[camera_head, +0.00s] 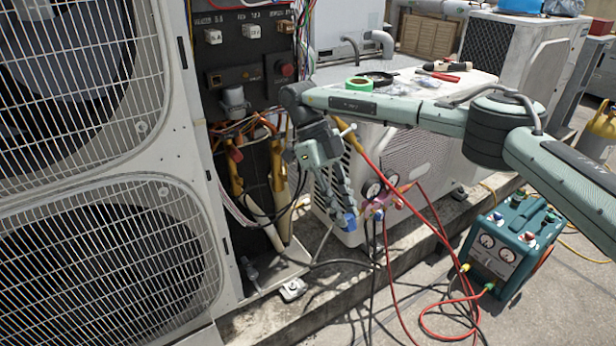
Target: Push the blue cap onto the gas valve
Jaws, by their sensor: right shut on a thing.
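My right gripper (345,207) hangs down from the arm that comes in from the right. It is shut on the small blue cap (347,223), in front of the white side of a condenser and right of the open wiring compartment. The cap is apart from the fittings in the compartment. Brass-coloured valve fittings (277,165) and pipes stand in the compartment, left of the gripper. A small metal fitting (251,272) sits at its foot. I cannot tell which one is the gas valve. My left gripper is not in view.
A gauge set (376,198) with red and black hoses hangs just right of the gripper. Loose wires cross the compartment. A big fan grille (100,255) fills the left. A teal machine (507,245) stands on the right floor. Tape (359,84) and tools lie on the condenser top.

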